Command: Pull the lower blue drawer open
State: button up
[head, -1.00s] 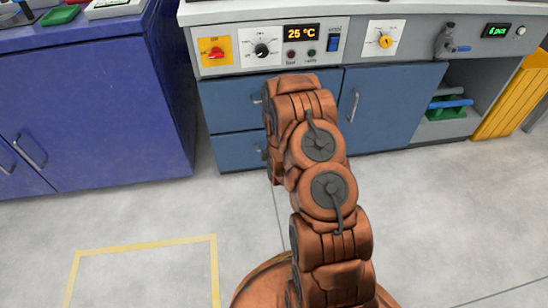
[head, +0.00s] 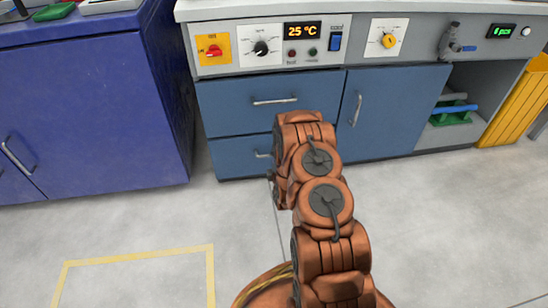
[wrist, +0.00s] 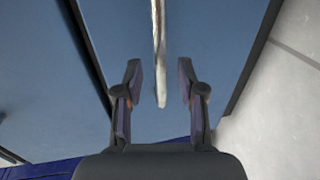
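The lower blue drawer (head: 235,158) is shut under the upper blue drawer (head: 225,108). Its metal handle (head: 262,154) shows just left of my arm in the head view. In the wrist view the lower drawer front (wrist: 130,30) fills the middle, and the pale handle (wrist: 160,45) runs down between my fingers. My gripper (wrist: 158,75) is open, with one finger on each side of the handle's end. A gap shows between the handle and each finger. In the head view my arm hides most of the gripper.
A blue cupboard door (head: 385,115) is right of the drawers. A dark blue cabinet (head: 90,120) stands at the left. A control panel (head: 270,45) is above the drawers. The grey floor (head: 450,220) in front is clear, with yellow tape (head: 135,256) at the left.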

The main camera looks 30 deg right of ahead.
jog(key=shift+b+x, duration=0.4)
jog(key=shift+x, duration=1.15)
jog(key=shift+c, duration=0.2)
grip_shut()
